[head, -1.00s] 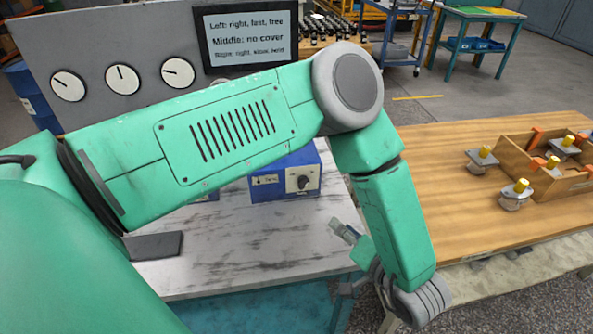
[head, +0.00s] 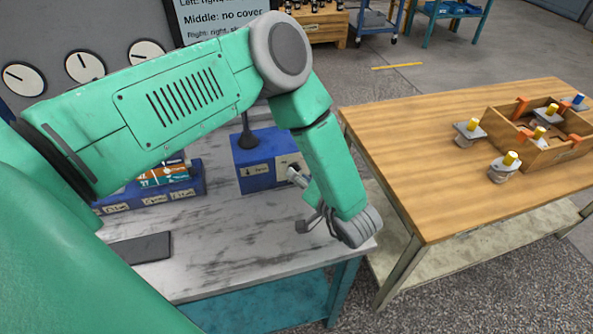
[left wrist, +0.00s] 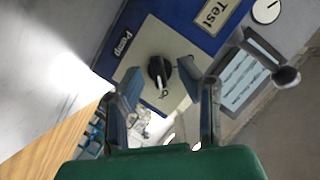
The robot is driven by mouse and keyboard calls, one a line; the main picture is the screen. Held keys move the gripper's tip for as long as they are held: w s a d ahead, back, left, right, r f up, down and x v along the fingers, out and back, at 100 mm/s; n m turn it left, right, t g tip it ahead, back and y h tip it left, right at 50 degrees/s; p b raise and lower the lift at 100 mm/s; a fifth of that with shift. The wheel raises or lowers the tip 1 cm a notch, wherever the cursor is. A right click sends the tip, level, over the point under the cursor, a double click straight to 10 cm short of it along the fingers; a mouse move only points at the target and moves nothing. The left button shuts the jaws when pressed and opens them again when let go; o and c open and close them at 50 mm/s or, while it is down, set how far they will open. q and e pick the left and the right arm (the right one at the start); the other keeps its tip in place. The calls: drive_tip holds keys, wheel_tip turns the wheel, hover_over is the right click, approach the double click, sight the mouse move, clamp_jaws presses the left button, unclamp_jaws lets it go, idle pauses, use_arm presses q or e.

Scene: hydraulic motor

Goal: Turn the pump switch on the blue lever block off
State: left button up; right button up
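The blue lever block (head: 265,180) stands on the marbled bench, with a black lever (head: 247,135) rising from its top. In the left wrist view, the block (left wrist: 188,22) shows a pale plate with a black pump switch knob (left wrist: 159,70) and a "Pump" label (left wrist: 122,43). I cannot read the knob's setting surely. My left gripper (head: 302,200) is at the block's right front; its fingers (left wrist: 160,88) are open on either side of the knob, apart from it. In the head view the knob is hidden behind my gripper and arm. My right gripper is not in view.
A blue box (head: 150,199) with labels stands left of the block, and a dark flat plate (head: 142,247) lies in front. Grey panel dials (head: 84,66) and a sign (head: 225,16) are behind. A wooden table (head: 400,140) at right bears a parts crate (head: 542,158).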

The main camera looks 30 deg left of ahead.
use_arm(q)
drive_tip(key=x, duration=0.2)
drive_tip(key=shift+a+f, duration=0.1)
drive_tip(key=shift+a, duration=0.2)
drive_tip(key=shift+w+d, duration=0.1)
drive_tip(key=shift+d, duration=0.05)
drive_tip(key=shift+w+d+r, duration=0.1)
drive_tip(key=shift+d+r, duration=0.05)
drive_tip(key=shift+d, duration=0.45)
drive_tip(key=shift+d+r, duration=0.15)
drive_tip(key=shift+d, duration=0.55)
drive_tip(key=shift+c, duration=0.5)
drive_tip(key=shift+a, duration=0.3)
clamp_jaws()
drive_tip(key=shift+s+a+f, duration=0.1)
drive_tip(key=shift+s+a, duration=0.15)
drive_tip(key=shift+a, duration=0.45)
drive_tip(key=shift+w+a+f, duration=0.1)
drive_tip(key=shift+a+f, duration=0.05)
drive_tip(key=shift+d, duration=0.3)
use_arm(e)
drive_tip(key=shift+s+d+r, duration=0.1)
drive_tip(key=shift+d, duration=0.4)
